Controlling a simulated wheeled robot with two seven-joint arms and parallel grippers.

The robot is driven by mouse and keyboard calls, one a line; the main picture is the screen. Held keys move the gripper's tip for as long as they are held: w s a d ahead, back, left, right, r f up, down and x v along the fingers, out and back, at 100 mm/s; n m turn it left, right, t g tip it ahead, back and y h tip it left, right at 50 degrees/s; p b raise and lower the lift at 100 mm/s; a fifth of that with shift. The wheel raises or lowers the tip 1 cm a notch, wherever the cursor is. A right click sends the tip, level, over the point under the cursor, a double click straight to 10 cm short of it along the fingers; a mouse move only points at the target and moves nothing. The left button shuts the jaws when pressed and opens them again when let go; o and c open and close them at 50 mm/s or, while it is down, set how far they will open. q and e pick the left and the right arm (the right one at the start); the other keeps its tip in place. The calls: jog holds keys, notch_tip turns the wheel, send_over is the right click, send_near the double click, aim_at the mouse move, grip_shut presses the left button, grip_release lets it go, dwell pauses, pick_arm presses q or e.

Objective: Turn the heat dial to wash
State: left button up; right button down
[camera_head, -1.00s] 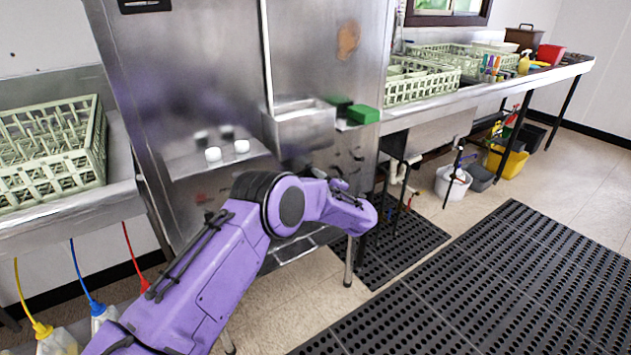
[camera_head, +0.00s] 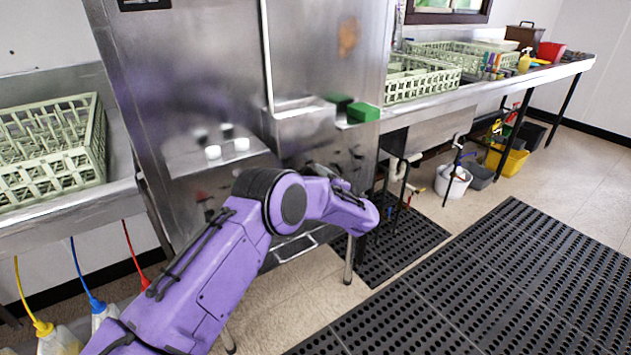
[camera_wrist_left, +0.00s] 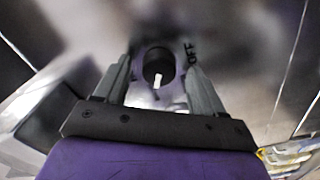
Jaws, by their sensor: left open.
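In the left wrist view, a dark round dial (camera_wrist_left: 155,60) with a white pointer mark sits on a blurred metal panel. Dark lettering that looks like OFF stands just right of it. My left gripper (camera_wrist_left: 158,72) is open, with one finger on each side of the dial. I cannot tell whether the fingers touch it. In the head view my purple left arm reaches in front of the steel dish machine (camera_head: 215,90). The left gripper and the dial cannot be made out there. My right gripper is not in view.
A green rack (camera_head: 50,155) stands on the left counter. More racks (camera_head: 422,85) stand on the right counter. A green block (camera_head: 362,112) sits by the steel box (camera_head: 303,124) on the machine front. Black mats (camera_head: 500,285) cover the floor, and a white bucket (camera_head: 452,182) stands under the counter.

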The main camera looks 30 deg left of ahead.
pick_arm(q)
jog(key=v, duration=1)
jog(key=s+d+f+m+t+h+p, duration=0.2)
jog(key=s+f+m+h, duration=0.3)
jog(key=f+m, duration=0.25)
jog(key=s+d+f+m+t+h+p, duration=0.1)
jog(key=s+d+f+m+t+h, duration=0.1)
jog(key=s+f+m+h, duration=0.55)
jog(key=s+f+m+g+p, duration=0.2)
jog(key=s+g+p, duration=0.1)
jog(key=s, duration=1.2)
jog(key=s+a+f+m+g+p, duration=0.1)
jog(key=s+f+g+p, duration=0.1)
jog(key=s, duration=1.3)
jog(key=g+p, duration=0.1)
jog(key=g, duration=0.1)
jog(key=shift+s+f+m+g+h, duration=0.15)
jog(key=shift+f+m+g+h, duration=0.15)
jog(key=shift+f+m+h, duration=0.1)
